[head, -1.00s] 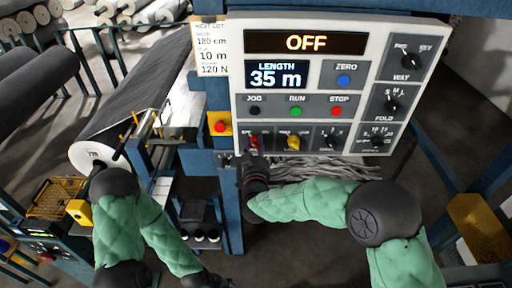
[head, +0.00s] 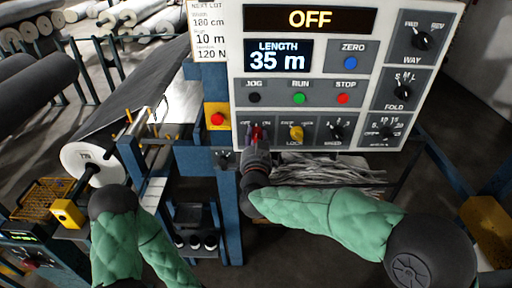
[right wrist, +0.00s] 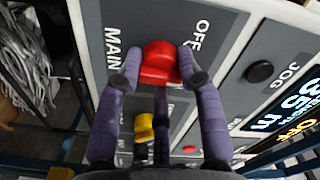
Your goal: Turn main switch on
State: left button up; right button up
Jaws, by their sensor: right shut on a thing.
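The red main switch (head: 258,133) sits at the lower left of the white control panel (head: 237,90). In the right wrist view the red knob (right wrist: 159,62) lies between my fingers, with the words MAIN and OFF beside it. My right gripper (head: 255,138) is shut on this knob, one fingertip on each side. The panel's top display (head: 310,19) reads OFF. My left gripper is not clearly visible; my left arm comes in at the lower left, its hand end near the grey roll.
A yellow LOCK knob (head: 296,132) is right of the main switch. JOG, RUN (head: 299,98) and STOP buttons sit above. A red emergency button (head: 217,119) on a yellow box is at the left.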

jog(key=m+b, duration=0.5)
jog(key=shift+f+m, duration=0.2)
jog(key=shift+m, duration=0.1)
jog(key=shift+r+m+b, duration=0.1)
jog(key=shift+m+b, duration=1.4)
jog(key=shift+b, duration=0.1)
jog(key=o, duration=1.1)
jog(key=shift+o, duration=0.2)
jog(key=shift+r, duration=0.1)
jog(key=s, duration=1.2)
